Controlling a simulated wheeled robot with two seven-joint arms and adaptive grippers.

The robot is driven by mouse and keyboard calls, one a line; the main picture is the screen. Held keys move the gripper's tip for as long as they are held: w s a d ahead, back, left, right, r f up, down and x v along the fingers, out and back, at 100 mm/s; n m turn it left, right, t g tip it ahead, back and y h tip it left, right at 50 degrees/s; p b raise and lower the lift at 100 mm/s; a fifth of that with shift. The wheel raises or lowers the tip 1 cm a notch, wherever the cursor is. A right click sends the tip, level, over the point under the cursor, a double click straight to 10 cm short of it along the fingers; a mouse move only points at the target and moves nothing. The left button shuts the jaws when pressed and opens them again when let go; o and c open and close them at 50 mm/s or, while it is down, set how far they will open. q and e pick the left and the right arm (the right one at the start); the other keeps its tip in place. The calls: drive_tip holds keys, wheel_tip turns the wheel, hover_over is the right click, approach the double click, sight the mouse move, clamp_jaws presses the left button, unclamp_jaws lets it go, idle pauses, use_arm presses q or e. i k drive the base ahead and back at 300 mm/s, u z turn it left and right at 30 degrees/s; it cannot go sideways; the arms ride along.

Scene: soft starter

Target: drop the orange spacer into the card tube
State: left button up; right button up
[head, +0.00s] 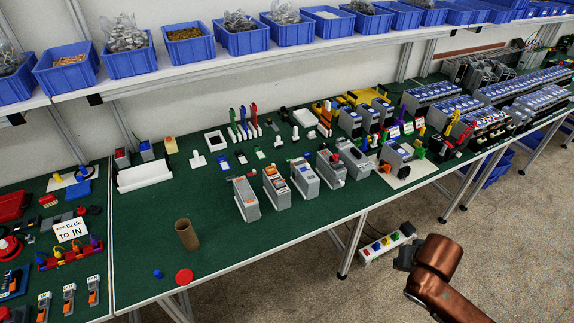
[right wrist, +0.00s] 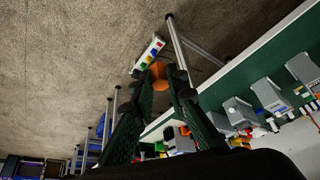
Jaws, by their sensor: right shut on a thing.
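The brown card tube (head: 187,236) stands upright on the green table top, near its front left in the head view. My right gripper (right wrist: 162,80) is shut on the orange spacer (right wrist: 158,71), which shows between the fingertips in the right wrist view. In the head view my right gripper (head: 406,257) is a dark shape at the end of the copper arm, out over the floor in front of the table and well to the right of the tube. The spacer cannot be made out there. My left gripper is not in view.
A red disc (head: 184,276) and a small blue piece (head: 158,273) lie in front of the tube. Grey devices (head: 246,199) stand in a row to its right. A power strip (head: 387,243) lies on the floor. The table around the tube is mostly clear.

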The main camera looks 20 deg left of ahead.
sight(192, 245)
drive_tip(key=u, duration=0.3)
drive_tip(key=i, duration=0.7)
drive_tip(key=u, duration=1.15)
drive_tip(key=i, duration=0.45)
drive_tip(key=u, duration=0.5)
